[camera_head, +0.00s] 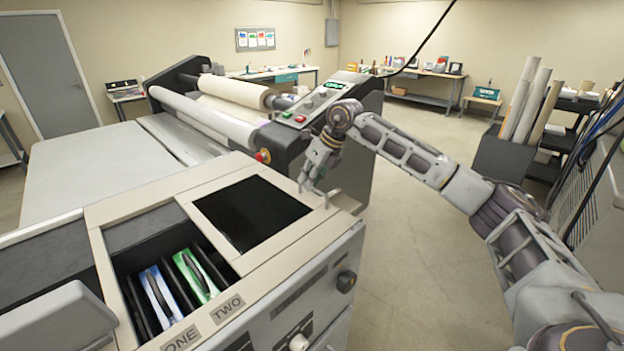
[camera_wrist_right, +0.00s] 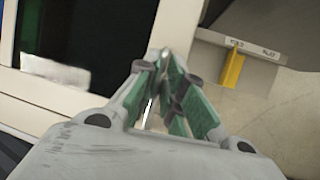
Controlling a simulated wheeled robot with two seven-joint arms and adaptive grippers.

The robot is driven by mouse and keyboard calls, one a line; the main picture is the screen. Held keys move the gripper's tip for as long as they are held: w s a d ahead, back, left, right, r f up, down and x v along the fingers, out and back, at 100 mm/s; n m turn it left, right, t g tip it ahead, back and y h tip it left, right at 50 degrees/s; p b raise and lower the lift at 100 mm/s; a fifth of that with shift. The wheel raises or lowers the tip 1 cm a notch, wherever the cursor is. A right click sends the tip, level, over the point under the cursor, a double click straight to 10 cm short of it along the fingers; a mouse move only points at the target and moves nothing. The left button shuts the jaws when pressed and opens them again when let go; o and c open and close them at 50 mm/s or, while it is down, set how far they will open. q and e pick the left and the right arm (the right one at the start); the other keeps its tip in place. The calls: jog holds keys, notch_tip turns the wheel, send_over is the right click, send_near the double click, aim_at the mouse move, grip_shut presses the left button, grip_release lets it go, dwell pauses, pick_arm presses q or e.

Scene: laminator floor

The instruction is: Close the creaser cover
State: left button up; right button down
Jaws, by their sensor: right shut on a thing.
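The creaser (camera_head: 290,270) is a beige machine in the foreground. Its cover looks like the beige-framed panel with a dark window (camera_head: 250,212), lying flat on the right part of the top. Left of it an open bay shows a blue cassette (camera_head: 160,292) and a green cassette (camera_head: 196,274), above labels ONE and TWO. My right gripper (camera_head: 306,184) points down at the top's right end, beside a thin upright handle (camera_head: 327,198). In the right wrist view its green-padded fingers (camera_wrist_right: 165,58) are together, apparently on the handle, which they mostly hide.
A laminator (camera_head: 300,115) with large rollers stands behind the creaser. A black knob (camera_head: 346,281) is on the creaser's front. A yellow lever (camera_wrist_right: 233,70) shows in the right wrist view. Open floor (camera_head: 410,250) lies to the right, before a bin of rolls (camera_head: 508,160).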

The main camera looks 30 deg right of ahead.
jog(key=b, duration=0.4)
send_over(253, 230)
jog(key=c, duration=1.5)
grip_release()
jog(key=shift+a, duration=0.25)
jog(key=shift+d, duration=0.2)
jog(key=shift+v, duration=6)
jog(key=shift+a, duration=0.15)
